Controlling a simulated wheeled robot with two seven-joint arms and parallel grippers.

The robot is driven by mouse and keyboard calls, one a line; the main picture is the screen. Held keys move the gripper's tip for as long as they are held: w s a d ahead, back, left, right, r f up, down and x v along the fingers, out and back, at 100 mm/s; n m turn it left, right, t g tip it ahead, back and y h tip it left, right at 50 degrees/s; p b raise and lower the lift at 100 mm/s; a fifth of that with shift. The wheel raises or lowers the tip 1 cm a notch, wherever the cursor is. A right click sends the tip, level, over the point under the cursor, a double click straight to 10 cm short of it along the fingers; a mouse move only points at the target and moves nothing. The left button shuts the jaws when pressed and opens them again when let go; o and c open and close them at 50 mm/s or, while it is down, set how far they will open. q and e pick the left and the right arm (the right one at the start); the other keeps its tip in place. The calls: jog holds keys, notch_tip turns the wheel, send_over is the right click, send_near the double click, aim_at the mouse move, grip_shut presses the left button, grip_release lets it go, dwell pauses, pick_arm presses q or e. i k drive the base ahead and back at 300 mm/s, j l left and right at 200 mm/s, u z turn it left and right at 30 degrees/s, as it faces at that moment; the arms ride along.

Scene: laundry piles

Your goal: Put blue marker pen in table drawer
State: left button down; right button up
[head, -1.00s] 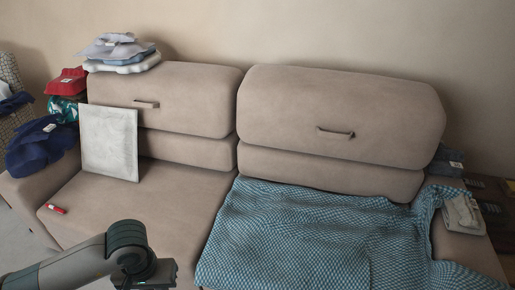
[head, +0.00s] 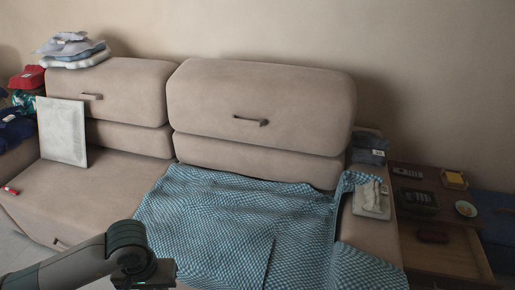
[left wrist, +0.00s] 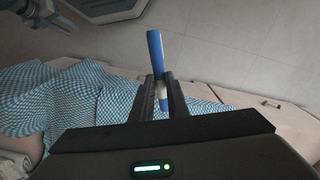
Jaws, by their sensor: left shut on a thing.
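The blue marker pen (left wrist: 155,52) is held upright between the two fingers of my left gripper (left wrist: 160,84) in the left wrist view. A pale band shows on the pen near the fingertips, and the fingers are shut on it. In the head view my left arm comes in at the lower left, but its fingers and the pen are out of the frame. The wooden table (head: 462,212) stands at the far right, beyond the sofa. A light wood drawer (head: 440,257) appears to be pulled open at its front.
The table top holds a dark tray (head: 417,200), a yellowish box (head: 453,180), a small round dish (head: 466,209) and a dark oblong item (head: 433,236). A beige sofa (head: 95,190) with a blue checked blanket (head: 225,225) lies between my arm and the table.

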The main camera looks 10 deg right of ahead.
aim_at(443, 261)
jog(key=k+l, duration=0.1)
jog(key=l, duration=0.35)
jog(key=k+l, duration=0.1)
jog(key=l, duration=0.3)
jog(key=k+l, duration=0.1)
jog(key=l, duration=0.35)
jog(key=k+l, duration=0.1)
jog(key=l, duration=0.35)
jog(key=i+l, duration=0.1)
jog(key=l, duration=1.95)
jog(key=i+l, duration=0.15)
jog(key=l, duration=0.2)
jog(key=i+l, duration=0.35)
jog(key=l, duration=0.3)
jog(key=i+l, duration=0.2)
jog(key=l, duration=0.15)
